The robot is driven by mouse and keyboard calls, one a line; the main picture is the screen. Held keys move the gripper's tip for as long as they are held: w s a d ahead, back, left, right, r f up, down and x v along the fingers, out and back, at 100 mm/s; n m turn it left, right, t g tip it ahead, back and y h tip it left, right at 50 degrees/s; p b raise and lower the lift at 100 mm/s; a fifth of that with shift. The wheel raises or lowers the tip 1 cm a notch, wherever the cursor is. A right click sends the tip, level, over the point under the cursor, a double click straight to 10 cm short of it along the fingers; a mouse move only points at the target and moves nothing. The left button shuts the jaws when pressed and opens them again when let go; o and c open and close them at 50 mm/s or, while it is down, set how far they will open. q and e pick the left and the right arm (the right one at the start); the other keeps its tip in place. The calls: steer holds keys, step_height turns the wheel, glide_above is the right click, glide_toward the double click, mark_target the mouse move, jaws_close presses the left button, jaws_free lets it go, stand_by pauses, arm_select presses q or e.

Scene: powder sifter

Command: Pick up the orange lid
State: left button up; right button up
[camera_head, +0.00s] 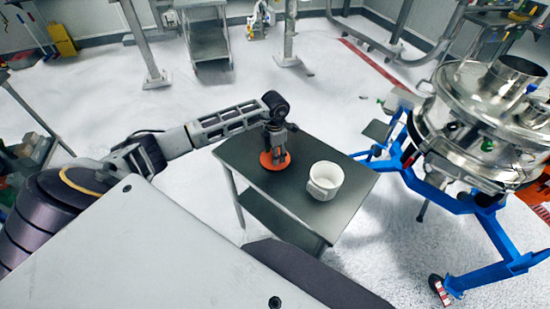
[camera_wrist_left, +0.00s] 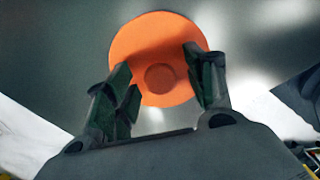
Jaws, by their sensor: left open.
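The orange lid (camera_head: 267,163) is a round disc lying on the dark table (camera_head: 240,150), left of a white container. In the left wrist view the lid (camera_wrist_left: 155,40) shows with a round raised knob (camera_wrist_left: 160,77) at its centre. My left gripper (camera_head: 275,157) is over the lid, pointing down, and hides part of it in the head view. In the left wrist view the left gripper (camera_wrist_left: 160,85) has its fingers apart, one on each side of the knob. I cannot tell whether the fingers touch the lid. My right gripper is not in view.
The white container (camera_head: 325,181) stands open on the table to the right of the lid. A steel sifter (camera_head: 480,110) on a blue frame (camera_head: 480,210) stands right of the table. The table's front part is bare.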

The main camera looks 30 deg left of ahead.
arm_select(q)
steer(key=shift+f, duration=0.15)
stand_by(0.3)
steer(key=c, duration=0.9)
